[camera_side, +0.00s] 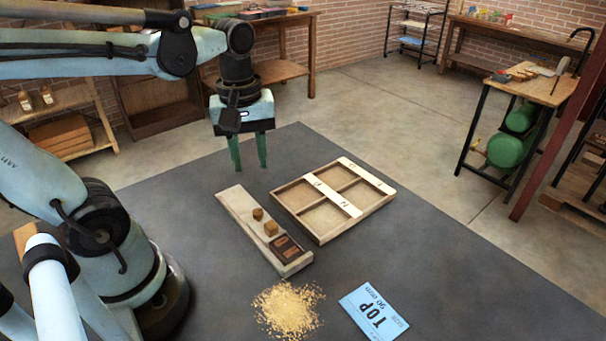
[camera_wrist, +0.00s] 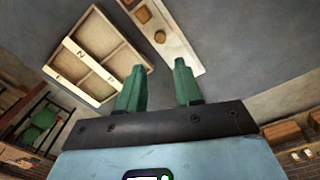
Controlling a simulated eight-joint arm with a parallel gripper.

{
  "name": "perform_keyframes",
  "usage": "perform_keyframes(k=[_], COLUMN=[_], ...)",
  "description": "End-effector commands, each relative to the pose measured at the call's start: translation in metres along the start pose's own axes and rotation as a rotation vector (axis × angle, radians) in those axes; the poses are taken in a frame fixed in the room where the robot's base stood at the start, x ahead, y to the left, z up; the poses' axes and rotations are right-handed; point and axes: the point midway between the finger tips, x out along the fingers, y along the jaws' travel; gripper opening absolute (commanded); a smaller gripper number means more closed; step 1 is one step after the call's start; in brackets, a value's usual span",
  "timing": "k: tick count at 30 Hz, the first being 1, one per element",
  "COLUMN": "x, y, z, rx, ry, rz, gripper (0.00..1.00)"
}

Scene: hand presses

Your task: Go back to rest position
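My gripper (camera_side: 249,153) hangs above the far left end of the dark table (camera_side: 420,270). Its two green fingers point down and stand apart with nothing between them. They also show apart and empty in the wrist view (camera_wrist: 158,85). Below and in front of the gripper lies a long wooden board (camera_side: 242,212), which carries two small brown wooden pieces (camera_side: 271,228) and a dark block (camera_side: 286,248) at its near end.
The right part of the table is clear. A side bench (camera_side: 540,85) with green tanks stands beyond at right, and shelves stand behind my arm.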

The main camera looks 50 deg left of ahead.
Motion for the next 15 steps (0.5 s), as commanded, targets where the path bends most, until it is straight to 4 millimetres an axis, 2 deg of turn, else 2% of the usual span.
perform_keyframes(k=[5, 15], x=[0.004, 0.015], y=[0.004, 0.036], z=[0.002, 0.009], rx=[0.113, 0.823], ry=[0.037, 0.370], rz=[0.049, 0.281], gripper=[0.35, 0.35])
